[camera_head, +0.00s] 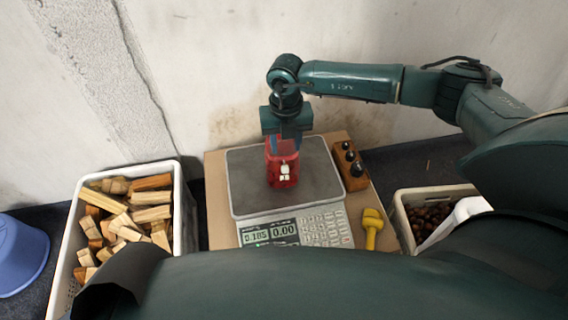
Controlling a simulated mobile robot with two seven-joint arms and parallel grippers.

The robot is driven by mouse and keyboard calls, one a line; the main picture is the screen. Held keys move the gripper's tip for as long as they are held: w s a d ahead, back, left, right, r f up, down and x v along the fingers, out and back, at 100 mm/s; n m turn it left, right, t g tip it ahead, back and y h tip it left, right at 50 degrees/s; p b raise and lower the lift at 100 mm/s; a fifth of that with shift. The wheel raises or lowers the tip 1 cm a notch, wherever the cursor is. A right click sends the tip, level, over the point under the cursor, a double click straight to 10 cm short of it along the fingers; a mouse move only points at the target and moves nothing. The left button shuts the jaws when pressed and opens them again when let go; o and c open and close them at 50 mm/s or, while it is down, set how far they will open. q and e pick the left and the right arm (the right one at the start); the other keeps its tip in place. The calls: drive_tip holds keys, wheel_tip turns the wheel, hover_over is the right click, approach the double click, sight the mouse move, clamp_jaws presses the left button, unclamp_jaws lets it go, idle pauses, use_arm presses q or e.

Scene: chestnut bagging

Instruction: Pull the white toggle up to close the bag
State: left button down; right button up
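A small red bag (274,176) stands upright on the scale's grey plate (245,178). The white toggle (285,171) shows on its front side, around the middle of its height. My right gripper (287,144) points down over the bag, with its fingers at the bag's top. The fingers overlap the red fabric in view, and I cannot tell whether they grip it. My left gripper is not in view.
The scale's display (270,233) and keypad face me. A yellow-handled tool (372,228) lies right of it, and a wooden block with black knobs (349,166) stands behind. A wood-filled white crate (181,222) is left; a chestnut bin (402,219) is right.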

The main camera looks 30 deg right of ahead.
sight(285, 167)
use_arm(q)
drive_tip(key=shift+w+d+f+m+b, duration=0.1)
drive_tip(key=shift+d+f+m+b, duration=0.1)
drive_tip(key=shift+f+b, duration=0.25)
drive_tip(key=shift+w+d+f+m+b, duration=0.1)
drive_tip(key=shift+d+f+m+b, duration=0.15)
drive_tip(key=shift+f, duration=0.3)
use_arm(e)
wheel_tip(285, 167, down, 8)
drive_tip(key=shift+f, duration=0.1)
clamp_jaws()
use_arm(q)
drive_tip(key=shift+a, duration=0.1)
